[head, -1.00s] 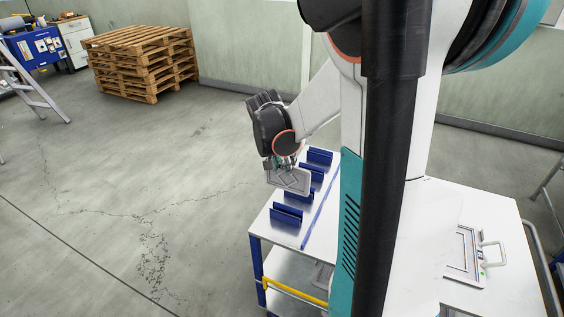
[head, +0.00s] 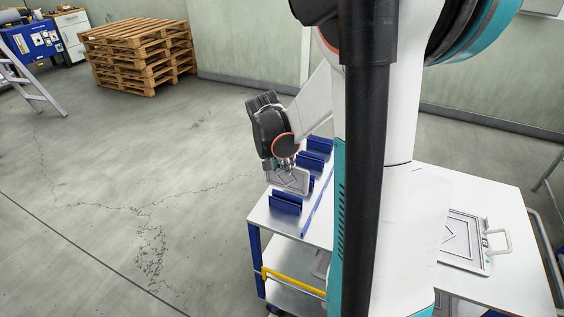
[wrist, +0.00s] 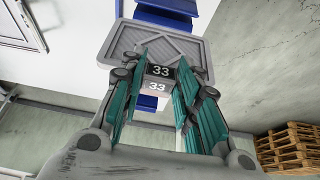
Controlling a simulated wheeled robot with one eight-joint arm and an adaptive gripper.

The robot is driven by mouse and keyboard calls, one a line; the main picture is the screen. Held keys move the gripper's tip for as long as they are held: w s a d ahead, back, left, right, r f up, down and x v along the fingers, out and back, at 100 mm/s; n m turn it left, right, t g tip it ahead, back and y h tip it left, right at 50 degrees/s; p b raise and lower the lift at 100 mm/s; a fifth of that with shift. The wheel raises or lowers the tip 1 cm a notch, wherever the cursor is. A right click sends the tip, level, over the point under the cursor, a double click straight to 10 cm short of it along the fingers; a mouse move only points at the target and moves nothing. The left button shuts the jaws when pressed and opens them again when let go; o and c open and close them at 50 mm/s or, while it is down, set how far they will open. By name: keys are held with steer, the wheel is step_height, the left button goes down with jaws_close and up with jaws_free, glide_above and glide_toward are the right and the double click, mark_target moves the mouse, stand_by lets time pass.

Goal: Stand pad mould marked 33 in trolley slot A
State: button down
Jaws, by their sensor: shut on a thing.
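My gripper (head: 283,166) is shut on the pad mould marked 33 (head: 289,182), a grey plate with a raised diamond pattern. In the wrist view the teal fingers of my gripper (wrist: 160,72) hold its dark tab, and the number 33 shows on the mould (wrist: 122,45). The mould hangs upright, slightly tilted, over the trolley top (head: 263,216), just behind the nearest blue slot holder (head: 285,203). I cannot tell whether it touches a holder. Further blue holders (head: 320,143) stand in a row behind. No slot letters are readable.
The trolley has a yellow bar (head: 295,281). Stacked pallets (head: 138,55) and a ladder (head: 32,75) stand far off. The floor at left is clear.

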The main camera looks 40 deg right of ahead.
step_height(320, 180, down, 10)
steer(key=b, duration=0.6)
steer(key=shift+r+b, duration=0.25)
steer(key=shift+b, duration=0.15)
stand_by(0.3)
steer(key=c, duration=1.1)
jaws_free()
steer(key=v, duration=1.2)
steer(key=shift+s, duration=0.1)
